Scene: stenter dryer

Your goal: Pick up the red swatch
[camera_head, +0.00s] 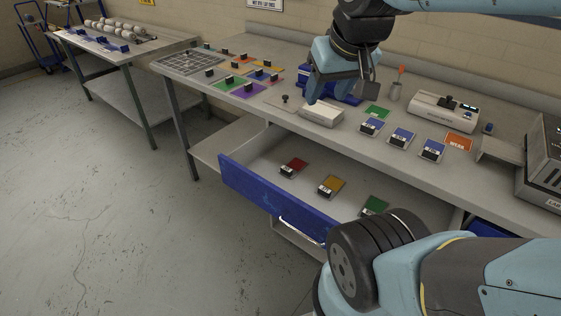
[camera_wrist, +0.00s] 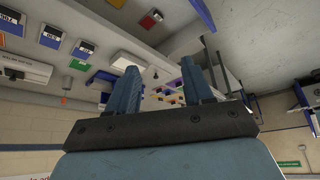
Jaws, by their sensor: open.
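A dark red swatch (camera_head: 293,167) with a black-and-white label block lies in the open drawer (camera_head: 237,177), at its left end. It also shows in the wrist view (camera_wrist: 147,21), near the top. A yellow swatch (camera_head: 330,186) and a green swatch (camera_head: 374,206) lie beside it in a row. My gripper (camera_head: 342,92) is above the workbench, over the blue item and white box, up and to the right of the red swatch and apart from it. In the wrist view my gripper's two fingers (camera_wrist: 160,68) are spread with nothing between them.
The workbench (camera_head: 270,103) holds several coloured swatches at left, a white box (camera_head: 321,113), blue-labelled swatches (camera_head: 402,138), a cup (camera_head: 395,91) and a white instrument (camera_head: 443,109). The drawer's blue front (camera_head: 270,195) juts over open floor. Another table (camera_head: 110,48) stands at left.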

